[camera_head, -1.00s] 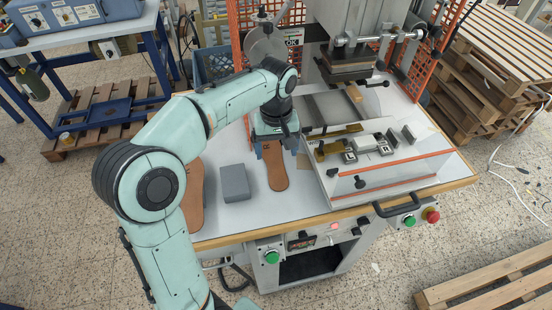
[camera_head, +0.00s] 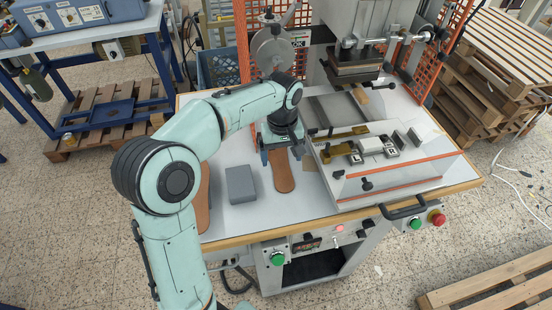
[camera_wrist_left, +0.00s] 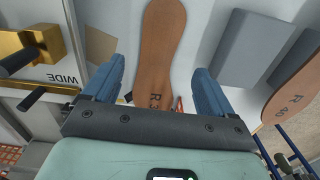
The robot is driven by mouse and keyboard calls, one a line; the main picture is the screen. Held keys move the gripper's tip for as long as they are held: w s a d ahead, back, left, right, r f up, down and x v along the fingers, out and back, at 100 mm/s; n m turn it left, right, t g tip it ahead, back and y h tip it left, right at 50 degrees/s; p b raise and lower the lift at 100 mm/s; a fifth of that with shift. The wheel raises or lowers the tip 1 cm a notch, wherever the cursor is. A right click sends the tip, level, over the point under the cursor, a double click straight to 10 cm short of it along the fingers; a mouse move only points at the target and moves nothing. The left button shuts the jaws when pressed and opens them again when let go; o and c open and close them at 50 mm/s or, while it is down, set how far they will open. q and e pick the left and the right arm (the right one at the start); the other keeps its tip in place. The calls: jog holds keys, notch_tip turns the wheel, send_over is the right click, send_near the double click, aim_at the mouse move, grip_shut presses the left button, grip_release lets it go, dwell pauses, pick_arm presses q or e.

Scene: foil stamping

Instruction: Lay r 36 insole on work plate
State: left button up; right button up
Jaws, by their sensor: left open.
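A brown insole (camera_head: 284,176) lies flat on the white table top, partly hidden under my left gripper (camera_head: 281,156). In the left wrist view the insole (camera_wrist_left: 162,42) runs between the two blue fingers of my open left gripper (camera_wrist_left: 160,74). Its mark starts "R 3"; the last digit is hidden. I see no finger closed on it. The work plate (camera_head: 420,178) is a pale raised plate with orange strips, to the right of the insole. Small blocks marked R and L sit on it. My right gripper is not in view.
A grey block (camera_head: 241,184) stands left of the insole. A second brown insole (camera_head: 203,212) lies farther left, partly behind my arm. A brass piece (camera_wrist_left: 30,50) is at the plate's edge. The press head (camera_head: 355,66) hangs above the back of the plate.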

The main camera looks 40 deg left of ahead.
aim_at(282, 172)
pick_arm(q)
jog(key=shift+w+f, duration=0.1)
jog(key=shift+f, duration=2.55)
jog(key=c, duration=1.2)
